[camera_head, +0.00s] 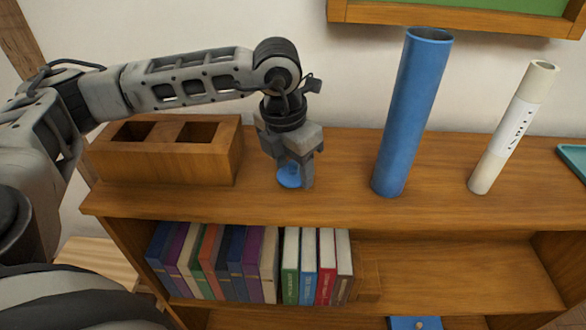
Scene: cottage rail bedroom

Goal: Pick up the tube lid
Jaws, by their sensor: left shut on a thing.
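The tube lid (288,179) is a small blue disc at the top of the wooden shelf unit, left of the tubes. My left gripper (297,178) points down and is shut on the lid. The lid is at or just above the shelf top; I cannot tell whether it touches the wood. A tall blue tube (408,120) stands upright on the shelf top to the right, its upper end open. My right gripper is not in view.
A wooden box with two compartments (210,163) stands left of the gripper. A cream tube with a label (510,130) stands at the right, near a teal tray (573,156). A framed green board hangs above.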

